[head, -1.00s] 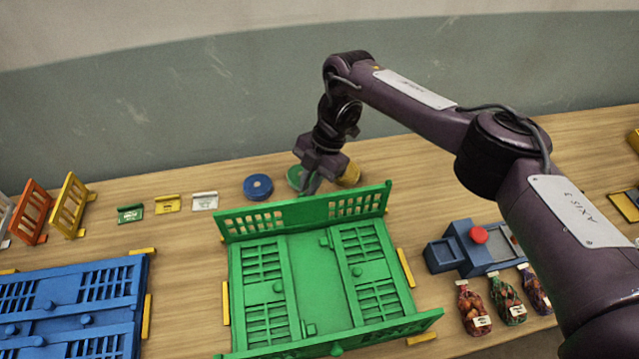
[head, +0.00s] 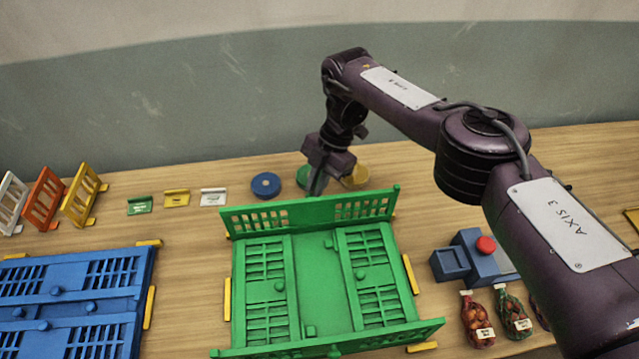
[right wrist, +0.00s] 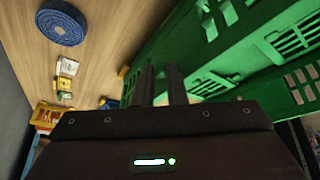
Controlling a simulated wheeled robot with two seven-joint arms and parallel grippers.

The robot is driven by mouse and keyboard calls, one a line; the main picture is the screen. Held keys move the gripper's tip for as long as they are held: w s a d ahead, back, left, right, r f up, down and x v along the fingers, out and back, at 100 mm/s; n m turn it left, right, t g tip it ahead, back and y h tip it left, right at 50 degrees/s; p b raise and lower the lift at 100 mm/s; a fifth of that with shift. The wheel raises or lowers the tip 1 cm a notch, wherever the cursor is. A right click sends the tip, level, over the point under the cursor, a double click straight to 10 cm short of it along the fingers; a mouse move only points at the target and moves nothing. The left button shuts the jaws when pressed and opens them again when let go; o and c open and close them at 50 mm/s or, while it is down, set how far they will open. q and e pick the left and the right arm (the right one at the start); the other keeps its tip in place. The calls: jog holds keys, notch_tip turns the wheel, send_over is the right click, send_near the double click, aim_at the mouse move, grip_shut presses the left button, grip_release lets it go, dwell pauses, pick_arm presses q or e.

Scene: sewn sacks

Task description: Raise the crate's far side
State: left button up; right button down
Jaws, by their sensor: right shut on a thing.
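The green crate (head: 313,280) stands on the table in the middle of the head view. Its far side (head: 345,210) is a slatted panel that stands up along the back edge, roughly upright. Its left and right panels (head: 265,285) lie flat inside. My right gripper (head: 317,185) is behind the far side, pointing down, with its fingertips partly hidden by the panel. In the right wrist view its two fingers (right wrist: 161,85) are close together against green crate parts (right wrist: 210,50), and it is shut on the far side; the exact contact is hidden. My left gripper is not in view.
A blue flat crate (head: 75,300) lies to the left. Yellow blocks (head: 411,273) flank the green crate. A blue device with a red button (head: 486,245) and netted sacks (head: 477,320) are to the right. Coloured discs (head: 265,185) and racks (head: 83,195) stand behind.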

jog(key=c, duration=1.7)
grip_release()
jog(key=shift+s+x, duration=0.2)
jog(key=shift+x, duration=0.85)
jog(key=shift+c, duration=0.2)
jog(key=shift+o, duration=0.7)
jog(key=shift+w, duration=0.1)
jog(key=shift+r, duration=0.1)
jog(key=v, duration=0.9)
jog(key=shift+w+b, duration=0.3)
jog(key=shift+b, duration=0.1)
jog(key=shift+s, duration=0.1)
